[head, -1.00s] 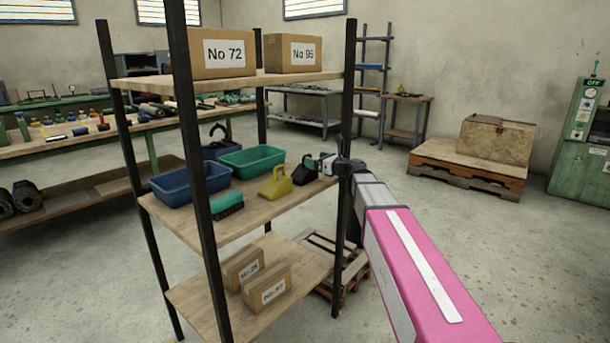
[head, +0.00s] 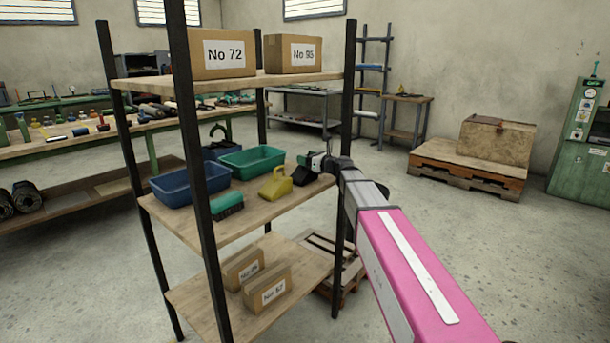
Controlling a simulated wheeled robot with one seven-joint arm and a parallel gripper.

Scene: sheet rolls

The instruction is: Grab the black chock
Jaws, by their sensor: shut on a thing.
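The black chock (head: 301,176) is at the right end of the middle shelf (head: 262,208), to the right of a yellow chock (head: 275,184). My gripper (head: 308,162) reaches in from the right past the front right post and is shut on the upper part of the black chock. The fingertips are small in the picture and partly merge with the dark chock. I cannot tell whether the chock's base touches the shelf.
A green-bristled brush (head: 228,206), a blue bin (head: 178,188) and a green bin (head: 252,160) share the middle shelf. The black front right post (head: 346,110) stands close to my arm. Cartons (head: 222,54) are on the top shelf. Open floor lies to the right.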

